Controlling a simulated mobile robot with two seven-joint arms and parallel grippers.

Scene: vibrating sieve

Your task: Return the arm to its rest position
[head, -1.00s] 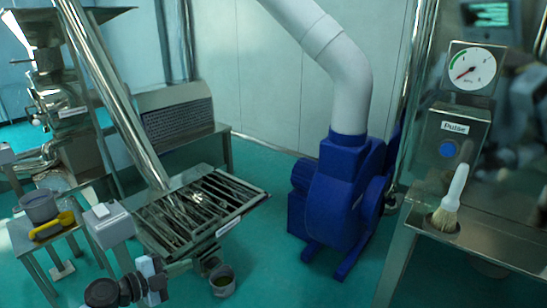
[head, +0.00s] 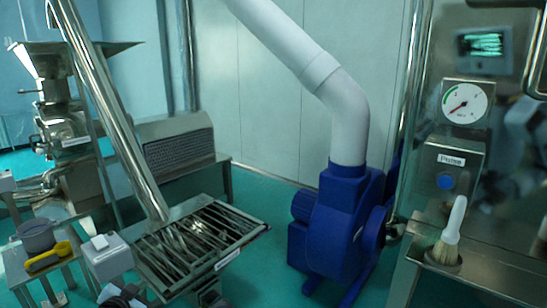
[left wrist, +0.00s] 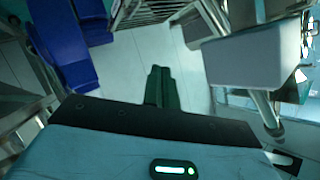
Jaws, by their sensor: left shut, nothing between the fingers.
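My left gripper (left wrist: 160,72) shows in the left wrist view as two dark green fingers held together, with nothing between them. It points out over the pale floor. In the head view, only a dark part of my left arm shows at the bottom edge, below the light grey box (head: 107,257) and left of the sieve (head: 243,236). The fingers are hard to make out there. My right gripper is not in view.
A blue blower (head: 335,230) with a thick white pipe (head: 345,115) stands in the middle. A steel bench at the right holds a brush (head: 450,232) under a gauge (head: 467,104). A grey pot (head: 36,236) and a yellow scoop (head: 48,257) lie at the left.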

